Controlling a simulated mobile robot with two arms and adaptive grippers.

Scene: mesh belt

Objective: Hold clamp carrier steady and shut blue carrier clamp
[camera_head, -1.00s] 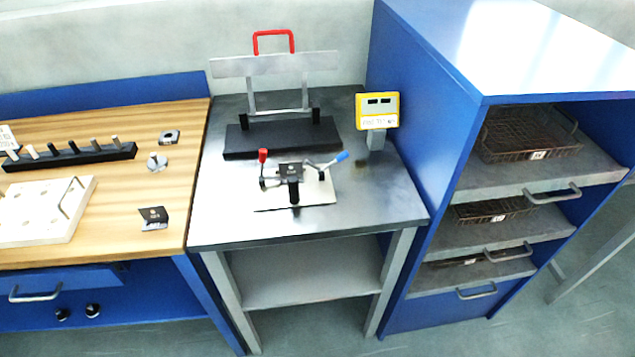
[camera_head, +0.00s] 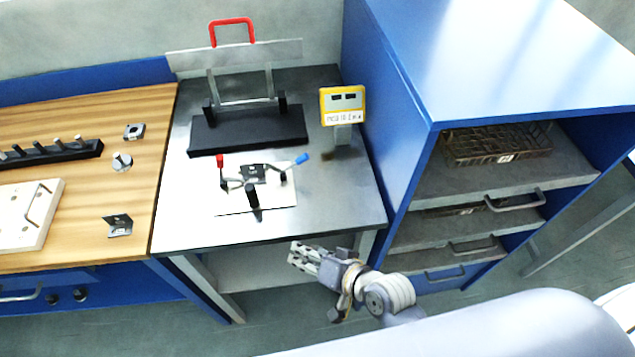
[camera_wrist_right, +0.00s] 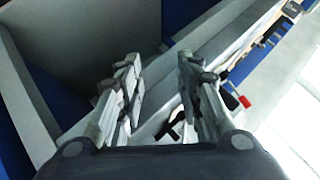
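The clamp carrier (camera_head: 275,195) is a pale plate lying on the steel table. It bears a dark block (camera_head: 253,174), a black upright handle (camera_head: 252,196), a clamp with a red-tipped lever standing up (camera_head: 220,161), and the blue carrier clamp, whose blue-tipped lever (camera_head: 300,159) slants out to the right. My right gripper (camera_head: 297,256) is in front of the table's front edge, apart from the carrier. In the right wrist view its two fingers (camera_wrist_right: 158,88) are spread with nothing between them. My left gripper does not show.
A black-based press frame with a red handle (camera_head: 233,22) stands behind the carrier. A yellow display (camera_head: 342,104) stands at the table's back right. A blue cabinet (camera_head: 389,130) rises on the right. A wooden bench (camera_head: 95,190) with small parts adjoins on the left.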

